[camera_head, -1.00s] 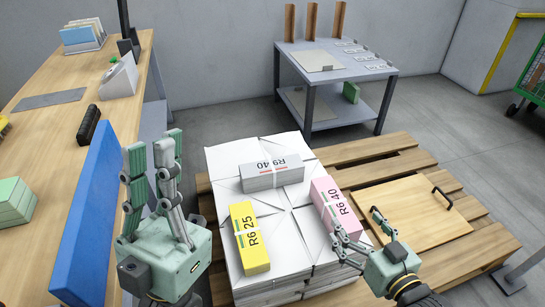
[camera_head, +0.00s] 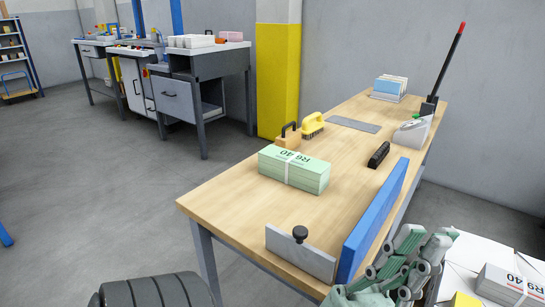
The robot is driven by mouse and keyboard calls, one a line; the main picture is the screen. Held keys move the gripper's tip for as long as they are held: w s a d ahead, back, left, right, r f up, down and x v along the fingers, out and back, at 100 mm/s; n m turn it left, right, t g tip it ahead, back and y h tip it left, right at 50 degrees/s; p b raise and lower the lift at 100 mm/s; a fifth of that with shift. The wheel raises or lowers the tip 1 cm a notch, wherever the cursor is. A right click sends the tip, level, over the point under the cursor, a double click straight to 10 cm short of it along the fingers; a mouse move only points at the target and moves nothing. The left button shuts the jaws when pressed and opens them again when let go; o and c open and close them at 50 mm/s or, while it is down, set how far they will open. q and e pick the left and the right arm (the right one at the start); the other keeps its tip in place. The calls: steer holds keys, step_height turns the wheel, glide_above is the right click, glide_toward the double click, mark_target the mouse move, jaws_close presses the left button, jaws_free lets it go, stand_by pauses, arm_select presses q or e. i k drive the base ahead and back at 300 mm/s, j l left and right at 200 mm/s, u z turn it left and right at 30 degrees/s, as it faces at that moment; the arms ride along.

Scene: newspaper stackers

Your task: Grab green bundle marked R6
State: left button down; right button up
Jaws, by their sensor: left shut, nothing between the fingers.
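The green bundle (camera_head: 294,170) lies flat on the wooden workbench (camera_head: 236,197). It has a white band and the marking R6 40 on top.
The blue board (camera_head: 373,220) and a grey metal plate with a black knob (camera_head: 300,252) stand along the bench's near right part. White stacks (camera_head: 470,250) are at right.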

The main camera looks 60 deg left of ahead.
mark_target(308, 174)
steer(key=u, duration=1.7)
